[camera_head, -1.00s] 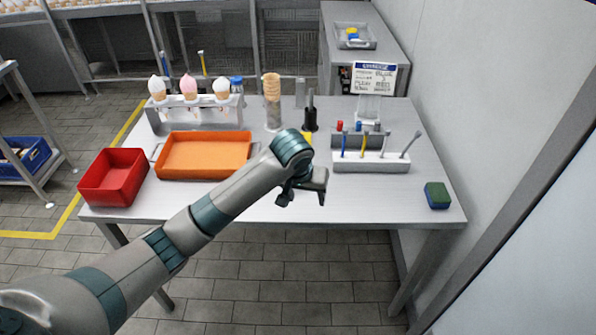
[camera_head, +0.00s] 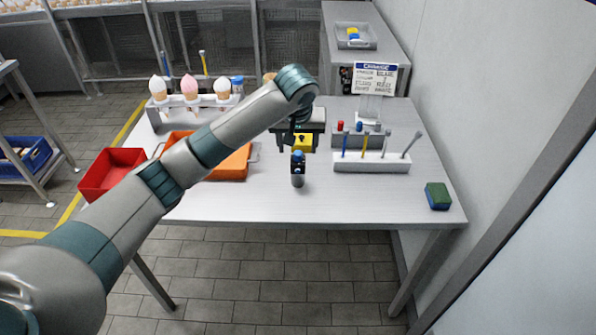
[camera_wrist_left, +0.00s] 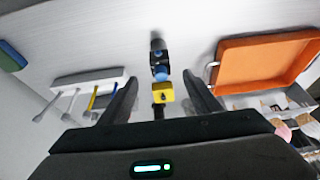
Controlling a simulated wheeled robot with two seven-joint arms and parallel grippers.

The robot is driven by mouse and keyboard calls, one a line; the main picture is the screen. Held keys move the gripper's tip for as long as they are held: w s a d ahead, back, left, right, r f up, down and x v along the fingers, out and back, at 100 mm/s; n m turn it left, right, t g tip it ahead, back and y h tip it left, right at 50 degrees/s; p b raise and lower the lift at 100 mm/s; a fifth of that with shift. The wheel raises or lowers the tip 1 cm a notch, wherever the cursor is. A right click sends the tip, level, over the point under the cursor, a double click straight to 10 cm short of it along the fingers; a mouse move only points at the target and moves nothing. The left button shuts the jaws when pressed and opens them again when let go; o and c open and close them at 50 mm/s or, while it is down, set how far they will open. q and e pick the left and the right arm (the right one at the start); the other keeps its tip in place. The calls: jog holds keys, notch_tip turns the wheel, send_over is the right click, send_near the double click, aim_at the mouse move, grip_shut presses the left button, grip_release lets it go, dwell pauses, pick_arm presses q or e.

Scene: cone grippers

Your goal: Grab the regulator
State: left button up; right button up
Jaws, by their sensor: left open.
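The thing I take for the regulator (camera_head: 298,178) is a small dark upright part with a blue band, on the table. It also shows in the left wrist view (camera_wrist_left: 160,72), beyond and between my fingertips. A yellow block (camera_head: 304,142) is in line with it, between my fingers in the left wrist view (camera_wrist_left: 164,94); I cannot tell whether the two are joined. My left gripper (camera_head: 301,148) is open above and behind the dark part, with a visible gap on both sides of the yellow block. My right gripper is not in view.
An orange tray (camera_head: 237,166) and red bin (camera_head: 108,172) stand at left, behind my arm. A cone rack (camera_head: 195,113) is at the back. A white tool holder (camera_head: 371,162), a sign (camera_head: 374,79) and a green-blue block (camera_head: 437,196) are at right. The front table is clear.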

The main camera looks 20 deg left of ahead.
aim_at(298, 160)
pick_arm(q)
jog(key=p+x, duration=0.2)
jog(key=x, duration=1)
jog(key=shift+s+p, duration=0.1)
jog(key=shift+p, duration=0.25)
jog(key=shift+f+p, duration=0.4)
jog(key=p+x, duration=0.1)
jog(key=x, duration=0.2)
jog(key=shift+w+f, duration=0.3)
jog(key=shift+f, duration=0.35)
jog(key=shift+a, duration=0.1)
jog(key=c, duration=1.3)
